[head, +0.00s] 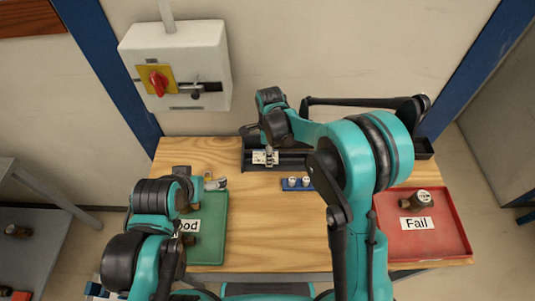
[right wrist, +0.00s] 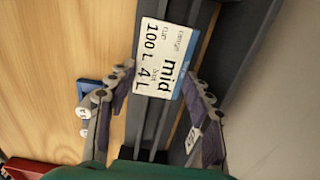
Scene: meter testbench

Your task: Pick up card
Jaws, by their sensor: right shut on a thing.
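The card (head: 262,157) is a small white label with a blue edge and black print, including "mid" and "100 L 4 L". My right gripper (head: 268,151) is shut on it over the dark rack at the back of the table. In the right wrist view the card (right wrist: 163,62) sits between the fingertips of the right gripper (right wrist: 160,80), its printed face towards the camera. Whether the card still touches the rack I cannot tell.
The dark rack (head: 308,160) runs along the table's back edge. A blue holder (head: 297,185) with small white-topped pieces stands in front. The green "Good" tray (head: 210,250) is at left, the red "Fail" tray (head: 440,240) with a brass meter (head: 420,200) at right.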

